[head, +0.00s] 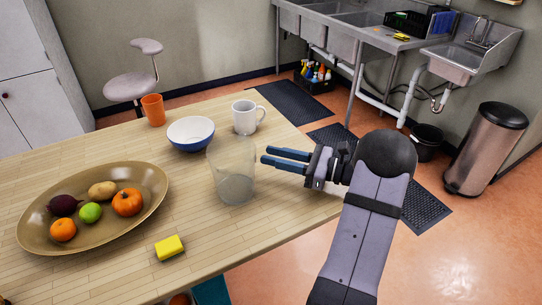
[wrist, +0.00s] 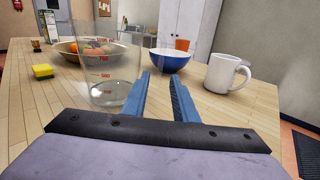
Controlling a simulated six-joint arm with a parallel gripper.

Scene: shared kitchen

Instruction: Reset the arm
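My gripper (head: 286,160) is at the right edge of the wooden table (head: 110,262), pointing left over the tabletop. Its two blue fingers also show in the wrist view (wrist: 160,80), with a clear gap between them and nothing held. A clear measuring beaker (head: 232,178) stands upright on the table just left of the fingertips. In the wrist view the beaker (wrist: 104,68) is left of the fingers and appears apart from them. My arm reaches up from the bottom right of the head view.
A blue-white bowl (head: 191,134), white mug (head: 245,117) and orange cup (head: 153,109) stand behind the beaker. A brown oval dish (head: 150,200) holds fruit and vegetables. A yellow sponge (head: 169,247) lies near the front edge. Open floor lies right of the table, before a bin (head: 486,150).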

